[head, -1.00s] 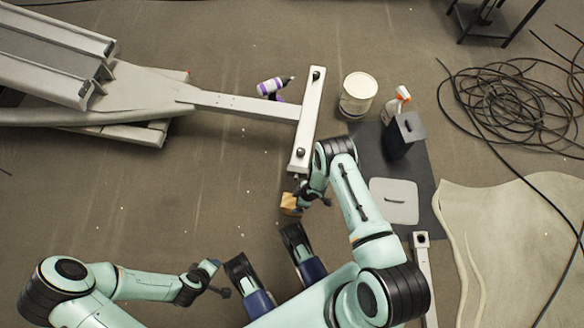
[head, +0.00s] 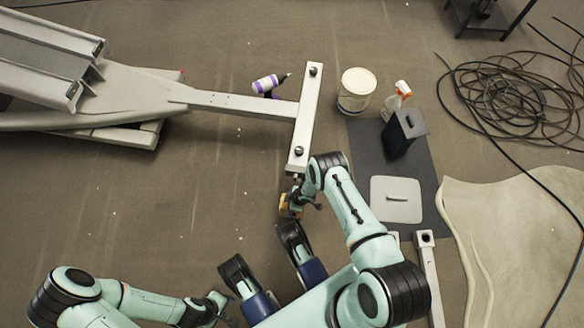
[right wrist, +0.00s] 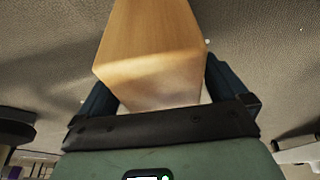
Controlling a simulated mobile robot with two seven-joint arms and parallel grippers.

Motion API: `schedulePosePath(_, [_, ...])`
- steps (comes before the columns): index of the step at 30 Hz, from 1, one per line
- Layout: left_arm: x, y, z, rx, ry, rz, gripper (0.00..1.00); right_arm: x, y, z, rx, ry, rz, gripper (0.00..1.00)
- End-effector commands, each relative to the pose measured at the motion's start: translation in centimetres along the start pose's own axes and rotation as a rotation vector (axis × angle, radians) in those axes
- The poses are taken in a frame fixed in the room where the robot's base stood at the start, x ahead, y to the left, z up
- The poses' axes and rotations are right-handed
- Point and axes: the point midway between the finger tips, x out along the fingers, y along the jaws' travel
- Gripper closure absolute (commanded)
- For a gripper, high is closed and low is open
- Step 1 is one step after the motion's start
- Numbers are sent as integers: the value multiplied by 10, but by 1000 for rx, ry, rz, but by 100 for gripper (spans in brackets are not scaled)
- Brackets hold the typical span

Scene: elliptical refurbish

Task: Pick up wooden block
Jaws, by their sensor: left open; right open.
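The wooden block (right wrist: 155,45) is light brown and box-shaped. In the right wrist view it lies between the two dark fingers of my right gripper (right wrist: 160,95). In the head view the block (head: 288,209) is a small orange-brown patch on the floor, partly hidden by my right gripper (head: 297,202). The right gripper is open around the block. My left gripper (head: 219,300) is open and empty at the lower left of the head view, well away from the block.
A grey metal frame with a crossbar (head: 306,115) stands just beyond the block. A dark mat (head: 420,165) at right holds a black container (head: 403,135) and a light lid-like plate (head: 397,199). A white bucket (head: 356,91) and coiled cable (head: 510,100) are farther back.

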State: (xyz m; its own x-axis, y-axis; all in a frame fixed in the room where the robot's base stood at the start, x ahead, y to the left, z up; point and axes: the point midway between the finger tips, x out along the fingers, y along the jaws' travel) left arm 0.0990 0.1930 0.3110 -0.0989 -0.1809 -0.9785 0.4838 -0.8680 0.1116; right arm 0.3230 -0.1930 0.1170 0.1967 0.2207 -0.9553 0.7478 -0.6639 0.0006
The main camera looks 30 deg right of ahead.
Motion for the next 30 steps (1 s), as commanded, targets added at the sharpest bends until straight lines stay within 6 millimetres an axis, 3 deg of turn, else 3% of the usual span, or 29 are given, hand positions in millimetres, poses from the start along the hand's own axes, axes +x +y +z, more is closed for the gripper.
schedulePosePath(27, [2,1,-2,2,3,1,57,4,0,1,0,0,-1,0])
schedulePosePath(28, [2,1,-2,2,3,1,57,4,0,1,0,0,-1,3])
schedulePosePath(30, [2,1,-2,2,3,1,57,4,0,1,0,0,-1,26])
